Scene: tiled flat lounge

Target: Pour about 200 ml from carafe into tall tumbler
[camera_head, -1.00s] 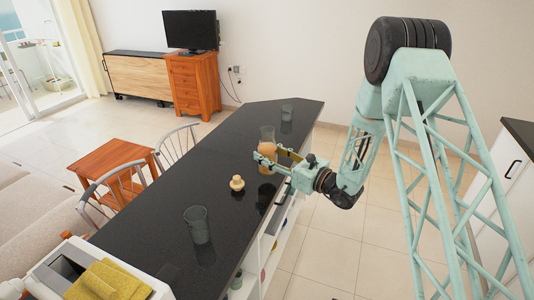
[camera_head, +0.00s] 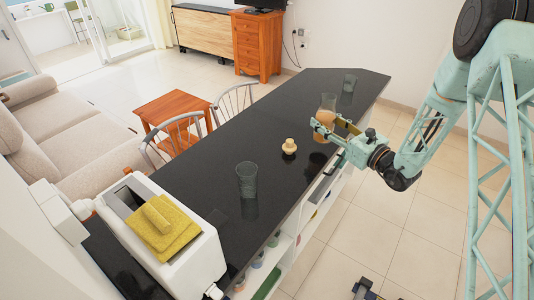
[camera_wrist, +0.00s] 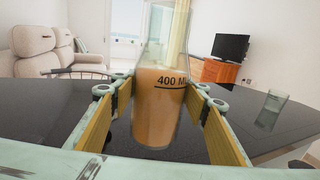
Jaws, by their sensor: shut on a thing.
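The carafe (camera_head: 328,102) is clear glass with orange-brown liquid in its lower part and stands upright over the dark counter. In the wrist view the carafe (camera_wrist: 160,110) sits between my finger pads, with a "400 ML" mark near the liquid's top. My gripper (camera_head: 321,127) is shut on it; it also shows in the wrist view (camera_wrist: 158,112). I cannot tell whether its base touches the counter. A larger empty glass tumbler (camera_head: 247,180) stands at the near part of the counter. A smaller glass (camera_head: 349,83) stands at the far end, also in the wrist view (camera_wrist: 271,108).
A small pale wooden object (camera_head: 289,147) stands on the counter (camera_head: 200,170) between the carafe and the near tumbler. A white toaster-like box with yellow slabs (camera_head: 165,235) stands at the near left end. Chairs (camera_head: 178,135) line the counter's left side.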

